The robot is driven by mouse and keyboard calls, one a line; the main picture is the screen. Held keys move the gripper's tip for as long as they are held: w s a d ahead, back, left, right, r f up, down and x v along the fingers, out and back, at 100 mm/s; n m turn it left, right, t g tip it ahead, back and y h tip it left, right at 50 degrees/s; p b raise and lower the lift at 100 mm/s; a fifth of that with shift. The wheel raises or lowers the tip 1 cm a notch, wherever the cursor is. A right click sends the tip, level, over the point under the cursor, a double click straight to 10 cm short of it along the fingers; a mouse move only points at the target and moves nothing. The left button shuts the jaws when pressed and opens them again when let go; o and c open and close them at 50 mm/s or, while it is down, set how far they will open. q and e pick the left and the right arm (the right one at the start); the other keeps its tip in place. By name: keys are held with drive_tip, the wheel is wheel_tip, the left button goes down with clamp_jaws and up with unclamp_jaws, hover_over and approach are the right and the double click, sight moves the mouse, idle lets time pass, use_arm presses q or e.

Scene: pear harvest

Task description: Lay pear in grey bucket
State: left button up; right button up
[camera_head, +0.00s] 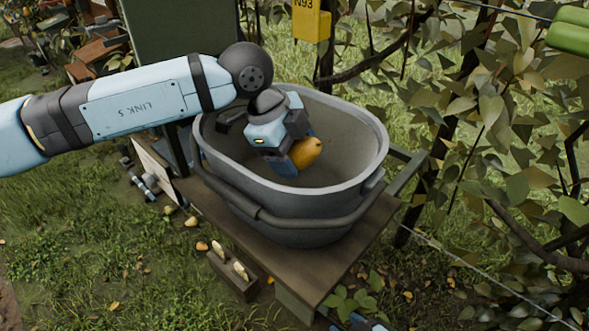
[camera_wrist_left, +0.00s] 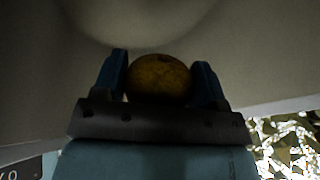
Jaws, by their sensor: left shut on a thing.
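The grey bucket (camera_head: 300,218) is a large oval tub with a folded-down handle, standing upright on a wooden bench. My left gripper (camera_head: 296,160) reaches down inside it from the upper left and is shut on a yellow-orange pear (camera_head: 307,152). In the left wrist view the pear (camera_wrist_left: 160,77) sits between the two blue fingers of the gripper (camera_wrist_left: 160,82), with the bucket's grey inside (camera_wrist_left: 250,50) beyond it. Whether the pear touches the bucket's floor cannot be told. The visible bucket floor looks empty. My right gripper is not in view.
The wooden bench (camera_head: 345,262) bears the bucket. A small wooden box (camera_head: 233,275) stands in front of it on the grass. A yellow tag marked N93 (camera_head: 311,20) hangs behind the bucket. Leafy branches (camera_head: 490,130) crowd the right side. Fallen pears and leaves lie on the grass.

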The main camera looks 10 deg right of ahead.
use_arm(q)
wheel_tip(320, 180, down, 5)
drive_tip(key=shift+r, duration=0.1)
drive_tip(key=shift+f+b, duration=0.5)
drive_tip(key=shift+f, duration=0.2)
drive_tip(key=o, duration=1)
drive_tip(key=shift+s+f, duration=0.1)
drive_tip(key=shift+r, duration=0.2)
drive_tip(key=v, duration=1.3)
drive_tip(key=shift+d, duration=0.2)
